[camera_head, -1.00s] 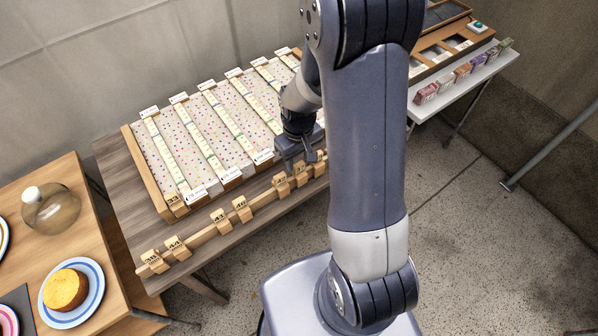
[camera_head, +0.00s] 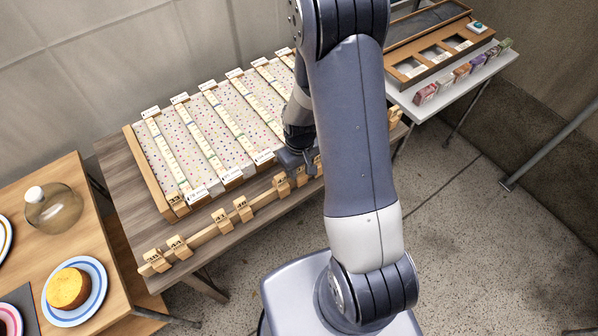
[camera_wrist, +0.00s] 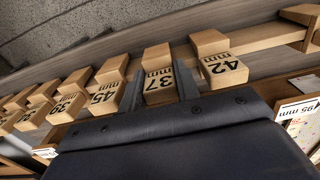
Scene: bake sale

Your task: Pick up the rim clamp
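Several wooden clamp-like blocks with black millimetre numbers sit along a wooden rail (camera_head: 207,232) at the table's front edge. None is named as the rim clamp, so I cannot tell which one is meant. In the wrist view the block marked 37 mm (camera_wrist: 158,88) lies between the two dark fingers of my gripper (camera_wrist: 160,80). The fingers stand apart on either side of it, and the block looks unheld. The 42 mm block (camera_wrist: 223,70) is to the right and the 45 mm block (camera_wrist: 107,95) to the left. In the head view my gripper (camera_head: 297,162) is low over the rail, partly hidden by my arm.
A dotted board (camera_head: 200,127) with labelled strips lies behind the rail. A white table at right holds a wooden tray (camera_head: 440,55) and several small boxes. Open floor lies in front.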

